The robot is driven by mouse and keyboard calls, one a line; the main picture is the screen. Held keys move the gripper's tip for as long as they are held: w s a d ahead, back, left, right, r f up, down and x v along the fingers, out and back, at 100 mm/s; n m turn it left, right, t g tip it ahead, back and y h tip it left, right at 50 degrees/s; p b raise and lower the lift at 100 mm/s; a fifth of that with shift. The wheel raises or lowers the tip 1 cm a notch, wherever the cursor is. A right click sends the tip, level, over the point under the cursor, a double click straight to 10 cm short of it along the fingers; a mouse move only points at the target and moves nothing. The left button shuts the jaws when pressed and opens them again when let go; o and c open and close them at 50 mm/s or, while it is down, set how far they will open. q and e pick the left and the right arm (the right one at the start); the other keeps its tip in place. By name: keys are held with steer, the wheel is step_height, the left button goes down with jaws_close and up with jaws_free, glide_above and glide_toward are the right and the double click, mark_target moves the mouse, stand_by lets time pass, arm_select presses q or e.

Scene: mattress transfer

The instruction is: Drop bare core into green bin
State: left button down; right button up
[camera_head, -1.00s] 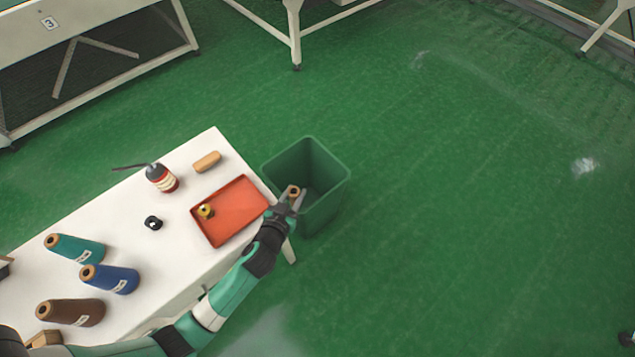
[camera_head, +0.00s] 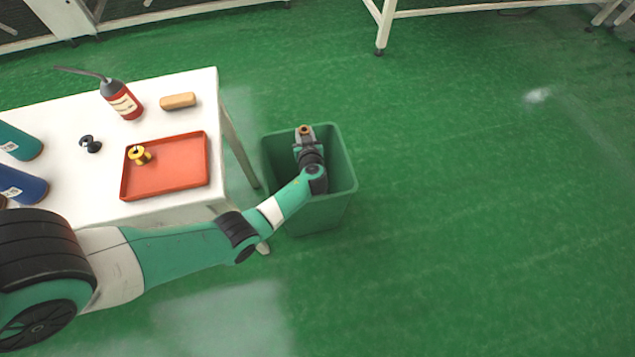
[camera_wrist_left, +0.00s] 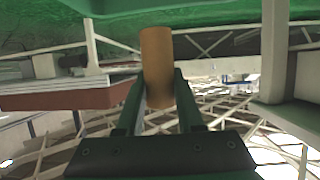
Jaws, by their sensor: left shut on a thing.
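The bare core is a brown tube (camera_head: 305,130) whose end shows at the tip of my left gripper (camera_head: 304,138) in the head view. In the left wrist view the core (camera_wrist_left: 157,65) stands between the two fingers of my left gripper (camera_wrist_left: 160,95), which are shut on it. The green bin (camera_head: 345,200) stands on the floor beside the table. The gripper and core are over the bin's opening, near its far rim. I cannot tell how high they are above the rim. My right gripper is not in view.
Green floor right of the bin is clear.

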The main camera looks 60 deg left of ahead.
arm_select(q)
steer(key=shift+s+a+f, duration=0.1)
steer(key=shift+s, duration=0.15)
step_height(320, 180, down, 6)
steer(key=b, duration=0.4)
steer(key=shift+b, duration=0.35)
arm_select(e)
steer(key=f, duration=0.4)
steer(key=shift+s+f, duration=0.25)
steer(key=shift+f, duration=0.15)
arm_select(q)
steer(key=shift+c, duration=2.3)
jaws_free()
